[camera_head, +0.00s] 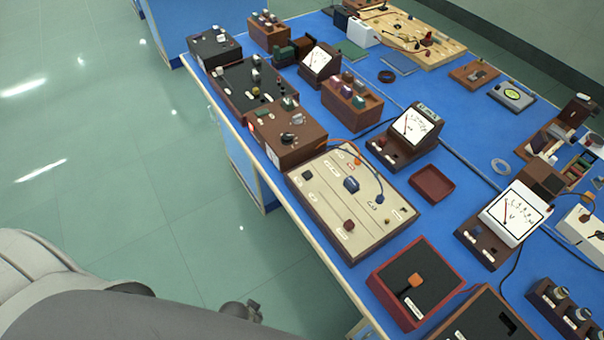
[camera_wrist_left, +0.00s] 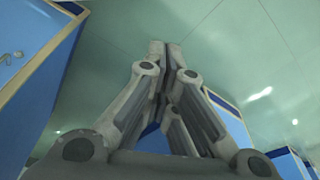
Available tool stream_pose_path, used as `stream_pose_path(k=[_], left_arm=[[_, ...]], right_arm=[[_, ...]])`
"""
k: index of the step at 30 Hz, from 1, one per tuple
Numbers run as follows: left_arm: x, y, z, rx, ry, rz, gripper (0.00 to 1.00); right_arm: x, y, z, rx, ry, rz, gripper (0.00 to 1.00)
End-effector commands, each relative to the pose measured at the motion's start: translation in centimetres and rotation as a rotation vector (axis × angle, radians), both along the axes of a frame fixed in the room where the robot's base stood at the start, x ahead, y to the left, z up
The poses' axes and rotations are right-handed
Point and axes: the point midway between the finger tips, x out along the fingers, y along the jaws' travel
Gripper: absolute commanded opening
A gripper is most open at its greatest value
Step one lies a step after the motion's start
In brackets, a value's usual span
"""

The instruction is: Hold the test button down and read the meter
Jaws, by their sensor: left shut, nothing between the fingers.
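No part is clearly readable as the test button. A cream panel box (camera_head: 318,215) carries a dark red knob or button (camera_head: 348,225) and a blue part (camera_head: 351,184). A red-rimmed box (camera_head: 380,283) with a dark top carries an orange part (camera_head: 416,280). White-faced needle meters stand on the bench: one behind the cream panel (camera_head: 413,124), one at right (camera_head: 515,207) and one farther back (camera_head: 318,60). Their scales are too small to read. My left gripper (camera_wrist_left: 166,45) is shut and empty in the left wrist view, with floor beyond its fingertips. My right gripper is not in view.
The blue bench top (camera_head: 395,215) is crowded. A brown box with knobs (camera_head: 287,133) stands behind the cream panel. An empty dark red tray (camera_head: 432,184) lies between the meters. Cables cross the bench. Open green floor (camera_head: 110,150) lies left of the bench edge.

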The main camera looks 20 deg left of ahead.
Motion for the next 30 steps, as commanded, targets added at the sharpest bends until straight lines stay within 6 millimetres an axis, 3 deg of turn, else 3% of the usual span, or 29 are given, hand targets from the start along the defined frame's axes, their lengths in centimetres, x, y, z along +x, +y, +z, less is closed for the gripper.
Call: stream_pose_path(k=[1,8,17,21,24,30], left_arm=[[1.0,-0.2,2.1,-0.002,-0.012,0.002,0.0],[4.3,-0.6,9.7,-0.008,-0.043,0.015,0.0],[8.2,-1.5,21.4,-0.046,-0.107,0.074,0.0],[10.5,-2.7,27.8,-0.108,-0.158,0.152,0.0],[12.7,-4.1,31.6,-0.187,-0.197,0.246,0.0],[16.4,-6.6,35.1,-0.349,-0.225,0.437,0.0]], right_arm=[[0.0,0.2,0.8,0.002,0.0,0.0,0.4],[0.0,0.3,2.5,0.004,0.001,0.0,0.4],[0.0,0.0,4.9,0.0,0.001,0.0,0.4],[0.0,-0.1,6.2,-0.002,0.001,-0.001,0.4],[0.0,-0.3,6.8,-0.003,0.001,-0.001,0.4],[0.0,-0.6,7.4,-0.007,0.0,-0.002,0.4]])
